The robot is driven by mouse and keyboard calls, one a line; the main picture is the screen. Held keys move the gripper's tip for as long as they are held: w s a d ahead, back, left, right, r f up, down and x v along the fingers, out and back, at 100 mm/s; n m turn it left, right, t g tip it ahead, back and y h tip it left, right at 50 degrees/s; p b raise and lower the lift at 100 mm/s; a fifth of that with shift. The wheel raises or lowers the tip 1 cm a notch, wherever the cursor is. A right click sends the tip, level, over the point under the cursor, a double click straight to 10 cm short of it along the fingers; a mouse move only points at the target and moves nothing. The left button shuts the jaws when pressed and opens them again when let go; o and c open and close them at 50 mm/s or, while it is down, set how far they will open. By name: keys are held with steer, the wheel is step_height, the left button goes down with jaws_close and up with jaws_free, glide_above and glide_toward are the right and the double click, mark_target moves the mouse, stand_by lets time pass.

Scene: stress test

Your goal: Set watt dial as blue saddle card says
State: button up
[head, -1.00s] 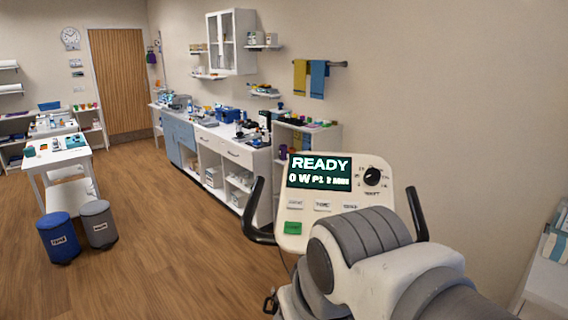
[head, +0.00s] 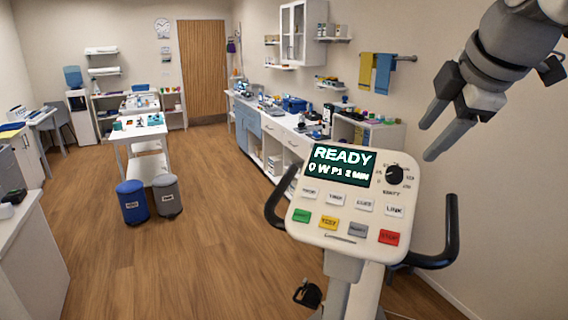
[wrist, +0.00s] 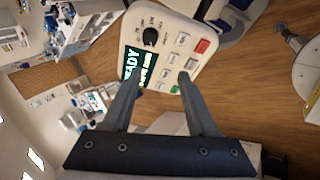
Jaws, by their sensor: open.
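The watt dial (head: 394,175) is a black knob with a white mark at the upper right of the cream bike console (head: 320,227). Small numbers ring it, too small to read surely. The console screen (head: 340,166) reads READY, 0 W, P1, 2 MIN. My gripper (head: 430,140) is open and empty, above and right of the console, apart from the dial. In the wrist view the dial (wrist: 150,36) lies beyond the fingertips. I cannot make out a blue saddle card in any view.
Below the screen are white buttons and a row with green, yellow, grey and red (head: 389,237) ones. Black handlebars (head: 440,245) flank the console. A blue stool (head: 132,201) and grey stool (head: 167,195) stand left. Wooden floor (head: 215,260) is clear between.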

steer(key=d+r+n, duration=0.1)
steer(key=r, duration=0.1)
glide_toward(396, 172)
steer(key=shift+n, duration=0.3)
steer(key=p+x, duration=0.1)
steer(key=x, duration=0.8)
steer(key=shift+s, duration=0.1)
jaws_close()
